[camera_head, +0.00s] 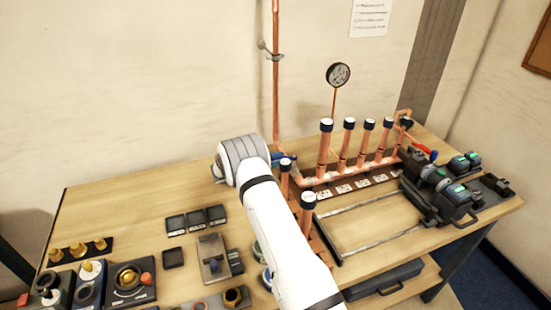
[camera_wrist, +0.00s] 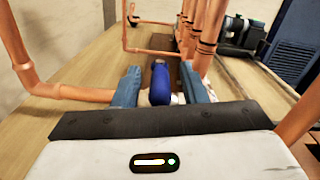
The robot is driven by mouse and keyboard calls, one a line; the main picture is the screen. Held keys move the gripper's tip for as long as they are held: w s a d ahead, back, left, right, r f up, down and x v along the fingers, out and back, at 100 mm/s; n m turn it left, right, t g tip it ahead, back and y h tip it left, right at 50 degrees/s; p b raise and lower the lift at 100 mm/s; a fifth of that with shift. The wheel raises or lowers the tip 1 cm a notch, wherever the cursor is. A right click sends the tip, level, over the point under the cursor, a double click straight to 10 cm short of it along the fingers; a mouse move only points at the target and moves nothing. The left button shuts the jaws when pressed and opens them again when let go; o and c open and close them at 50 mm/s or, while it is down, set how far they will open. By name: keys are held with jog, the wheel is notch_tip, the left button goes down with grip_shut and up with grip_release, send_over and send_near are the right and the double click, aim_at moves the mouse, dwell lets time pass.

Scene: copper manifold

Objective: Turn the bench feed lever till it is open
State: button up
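A blue lever handle (camera_wrist: 160,84) stands between the two blue-grey fingers of my gripper (camera_wrist: 159,86) in the wrist view. The fingers are apart, with a narrow gap on each side of the handle, so my gripper is open around it and does not clamp it. A whitish fitting shows beside the handle, partly hidden by the right finger. In the head view my white arm hides most of the gripper and the lever. A small blue part (camera_head: 284,158) shows there just right of my wrist, by the foot of the vertical copper pipe; I cannot tell whether it is lever or finger.
The copper manifold (camera_head: 345,170) with several capped upright pipes stands close right of my wrist. A gauge (camera_head: 338,74) rises behind it. A red-handled part (camera_head: 433,156) and dark machines (camera_head: 446,190) are at the right. Small trays (camera_head: 196,219) lie left of my arm. The back left bench is clear.

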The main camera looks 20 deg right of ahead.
grip_shut()
dwell(0.4)
